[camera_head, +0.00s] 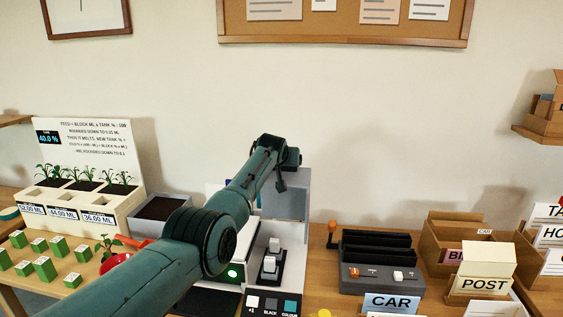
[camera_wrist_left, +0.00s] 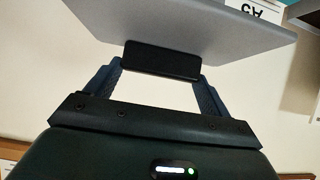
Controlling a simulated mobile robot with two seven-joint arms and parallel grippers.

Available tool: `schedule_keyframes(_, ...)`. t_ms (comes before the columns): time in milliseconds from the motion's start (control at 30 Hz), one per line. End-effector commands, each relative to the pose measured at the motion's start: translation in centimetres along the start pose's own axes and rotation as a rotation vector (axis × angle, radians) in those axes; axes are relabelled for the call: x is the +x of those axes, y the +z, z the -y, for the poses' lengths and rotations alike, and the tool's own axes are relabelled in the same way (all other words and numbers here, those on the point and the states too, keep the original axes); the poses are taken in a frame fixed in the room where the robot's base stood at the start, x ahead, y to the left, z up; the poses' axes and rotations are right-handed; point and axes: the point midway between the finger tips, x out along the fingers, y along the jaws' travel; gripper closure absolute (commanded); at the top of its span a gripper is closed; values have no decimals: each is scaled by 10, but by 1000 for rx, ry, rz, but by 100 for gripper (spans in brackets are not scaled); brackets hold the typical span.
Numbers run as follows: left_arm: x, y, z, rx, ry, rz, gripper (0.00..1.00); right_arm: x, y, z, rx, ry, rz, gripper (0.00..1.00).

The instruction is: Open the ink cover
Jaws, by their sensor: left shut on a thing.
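My left arm reaches in from the lower left across the copier (camera_head: 257,303). My left gripper (camera_head: 281,183) is at the copier's grey cover (camera_head: 297,203), which stands raised at the back. In the left wrist view the fingers (camera_wrist_left: 160,66) are shut on a black handle (camera_wrist_left: 165,58) on the edge of the grey cover (camera_wrist_left: 205,25). In front of the cover, small white blocks (camera_head: 270,263) show in a dark open bay. The arm hides the copier's left part. My right gripper is not in view.
A planter with seedlings (camera_head: 85,205) and green blocks (camera_head: 45,267) stand at left, beside a dark-filled tray (camera_head: 158,209). A dark slotted machine (camera_head: 376,255) with an orange-topped lever stands right of the copier. Wooden boxes and word cards (camera_head: 484,285) crowd the right.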

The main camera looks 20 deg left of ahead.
Motion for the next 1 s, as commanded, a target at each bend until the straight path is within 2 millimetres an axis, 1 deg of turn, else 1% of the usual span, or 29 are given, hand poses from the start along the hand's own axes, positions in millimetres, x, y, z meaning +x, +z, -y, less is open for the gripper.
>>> schedule_keyframes(33,-1,-2,1,-1,-1,4,59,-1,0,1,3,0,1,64)
schedule_keyframes(567,0,0,0,-1,-1,21,59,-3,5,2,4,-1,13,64)
schedule_keyframes(600,0,0,0,-1,-1,21,16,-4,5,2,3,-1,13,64)
schedule_keyframes(800,0,0,0,0,-1,21,0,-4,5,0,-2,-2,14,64)
schedule_keyframes(1000,0,0,0,0,0,20,0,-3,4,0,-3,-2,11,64)
